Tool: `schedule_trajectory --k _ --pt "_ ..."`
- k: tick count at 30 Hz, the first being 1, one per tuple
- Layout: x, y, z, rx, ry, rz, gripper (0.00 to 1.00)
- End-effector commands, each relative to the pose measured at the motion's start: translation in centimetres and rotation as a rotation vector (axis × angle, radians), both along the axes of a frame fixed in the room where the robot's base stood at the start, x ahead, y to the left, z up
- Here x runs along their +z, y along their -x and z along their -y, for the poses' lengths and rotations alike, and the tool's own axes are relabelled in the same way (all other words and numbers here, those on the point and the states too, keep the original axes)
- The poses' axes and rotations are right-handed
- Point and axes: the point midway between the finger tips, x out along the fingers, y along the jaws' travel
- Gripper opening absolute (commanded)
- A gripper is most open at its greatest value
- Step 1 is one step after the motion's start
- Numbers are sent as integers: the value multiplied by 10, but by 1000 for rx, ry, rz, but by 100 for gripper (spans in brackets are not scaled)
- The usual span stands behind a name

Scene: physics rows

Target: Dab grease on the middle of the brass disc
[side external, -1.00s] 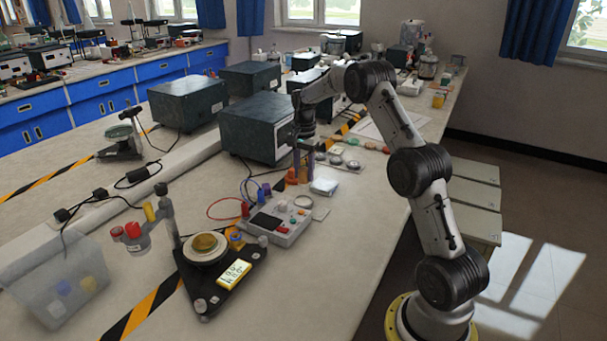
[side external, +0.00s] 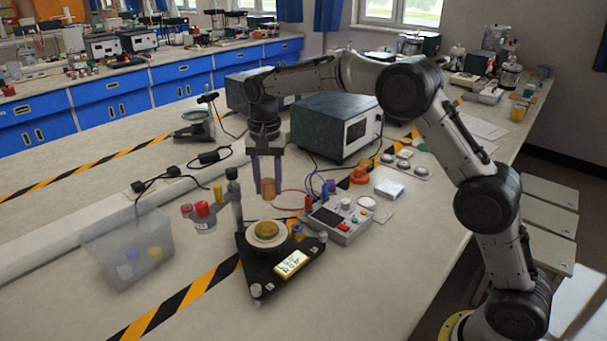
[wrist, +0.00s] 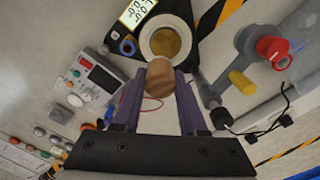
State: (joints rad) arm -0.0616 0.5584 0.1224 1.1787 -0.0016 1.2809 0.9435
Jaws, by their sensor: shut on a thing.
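The brass disc (side external: 266,229) lies on a round white plate on a black three-cornered stand with a lit display. In the wrist view the brass disc (wrist: 166,42) shows just beyond the held piece, its near edge close to that piece. My gripper (side external: 267,181) points down with its purple fingers shut on a brown, cork-like cylinder (side external: 267,190), which also shows in the wrist view (wrist: 160,74). The cylinder hangs above the disc with a visible gap. Its underside is hidden, so I cannot tell whether grease is on it.
A grey control box (side external: 337,222) with buttons and cables stands to the right. A clear bin (side external: 128,250) is at the left. The front bench is open.

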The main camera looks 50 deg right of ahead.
Motion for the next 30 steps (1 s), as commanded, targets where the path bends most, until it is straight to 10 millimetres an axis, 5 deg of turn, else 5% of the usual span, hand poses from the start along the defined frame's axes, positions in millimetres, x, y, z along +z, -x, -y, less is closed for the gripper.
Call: schedule_trajectory --k 3,7,30 --pt "5 2 -31 59 0 1 0" --pt "6 4 -46 87 0 0 0" --pt "-50 5 -48 92 0 -2 0"
